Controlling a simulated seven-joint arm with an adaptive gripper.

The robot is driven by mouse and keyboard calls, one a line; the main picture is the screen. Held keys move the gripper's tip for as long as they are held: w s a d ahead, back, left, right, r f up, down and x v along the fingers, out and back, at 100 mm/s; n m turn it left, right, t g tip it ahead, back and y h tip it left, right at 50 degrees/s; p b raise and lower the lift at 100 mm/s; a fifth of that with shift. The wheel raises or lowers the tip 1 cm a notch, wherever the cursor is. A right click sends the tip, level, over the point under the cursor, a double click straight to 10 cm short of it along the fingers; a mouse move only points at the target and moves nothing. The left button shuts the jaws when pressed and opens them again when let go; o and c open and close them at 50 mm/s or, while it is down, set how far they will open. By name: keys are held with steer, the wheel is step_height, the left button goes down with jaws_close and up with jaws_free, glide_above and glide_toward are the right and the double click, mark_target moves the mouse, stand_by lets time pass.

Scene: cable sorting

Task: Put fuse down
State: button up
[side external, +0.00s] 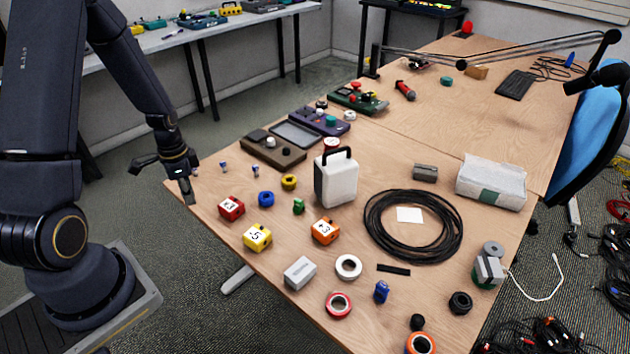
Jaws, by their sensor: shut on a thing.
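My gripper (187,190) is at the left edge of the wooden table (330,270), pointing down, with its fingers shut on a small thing. I take this to be the fuse, but it is too small and hidden to make out. Two small blue-and-white pieces, one left (223,167) and one right (255,171), stand on the table to the right of my gripper. Another small piece (195,166) shows right beside the gripper; I cannot tell whether it touches it.
Red (231,208), yellow (257,237) and orange (325,231) numbered blocks lie nearby. A white case with a black handle (336,180) stands mid-table. A black cable coil (375,238) and tape rolls (348,267) lie right. Devices (274,150) sit behind.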

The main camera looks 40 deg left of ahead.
steer(key=w+d+m, duration=0.4)
steer(key=w+d, duration=0.1)
steer(key=d, duration=0.1)
steer(key=m, duration=0.9)
glide_toward(300, 270)
step_height(300, 270, down, 6)
steer(key=shift+f, duration=0.35)
steer(key=shift+f, duration=0.1)
steer(key=o, duration=0.8)
